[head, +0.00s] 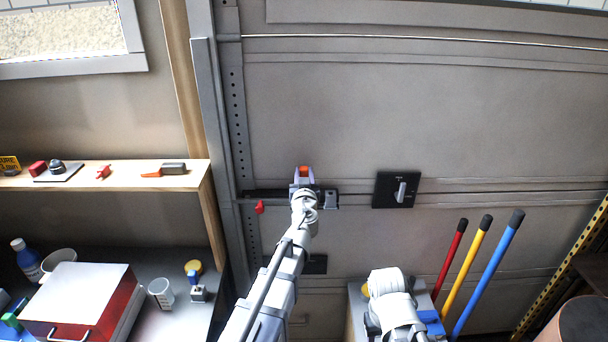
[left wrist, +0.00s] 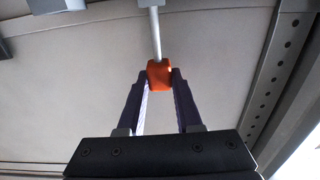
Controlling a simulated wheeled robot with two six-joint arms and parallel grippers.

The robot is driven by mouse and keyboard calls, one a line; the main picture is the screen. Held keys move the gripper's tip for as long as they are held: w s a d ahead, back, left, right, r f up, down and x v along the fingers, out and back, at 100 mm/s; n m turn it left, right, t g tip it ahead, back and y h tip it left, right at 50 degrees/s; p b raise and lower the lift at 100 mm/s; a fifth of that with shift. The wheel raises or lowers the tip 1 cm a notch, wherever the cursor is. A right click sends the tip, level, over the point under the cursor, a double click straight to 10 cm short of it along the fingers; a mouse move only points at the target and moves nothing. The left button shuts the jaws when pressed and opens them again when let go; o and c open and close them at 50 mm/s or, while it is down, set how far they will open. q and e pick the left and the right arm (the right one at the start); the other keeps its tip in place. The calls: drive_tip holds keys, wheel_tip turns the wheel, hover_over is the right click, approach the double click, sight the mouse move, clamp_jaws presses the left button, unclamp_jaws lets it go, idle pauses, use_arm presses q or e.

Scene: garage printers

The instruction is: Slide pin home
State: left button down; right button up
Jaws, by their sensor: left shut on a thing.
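An orange knob (left wrist: 160,74) sits between my left fingertips in the left wrist view, with a pale metal rod running up from it. The knob also shows in the head view (head: 304,170), in front of the grey garage door (head: 450,120). My left gripper (head: 304,175) is shut on this knob; its fingers show on both sides of it in the left wrist view (left wrist: 159,80). A dark slide bolt (head: 264,193) lies across the door's left edge and the side track, partly hidden behind my left wrist. The rod's far end is not clear.
A black plate with a grey handle (head: 397,190) is on the door, right of my gripper. A red tag (head: 260,207) hangs below the bolt. A wooden shelf (head: 120,174) and a cluttered bench stand left. Coloured poles (head: 487,270) lean at right.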

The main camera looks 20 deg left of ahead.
use_arm(q)
drive_tip(key=shift+f+b, duration=2.3)
drive_tip(key=shift+f, duration=0.05)
drive_tip(key=c, duration=0.5)
unclamp_jaws()
drive_tip(key=v, duration=0.7)
drive_tip(key=shift+s, duration=0.4)
drive_tip(key=shift+d, duration=0.15)
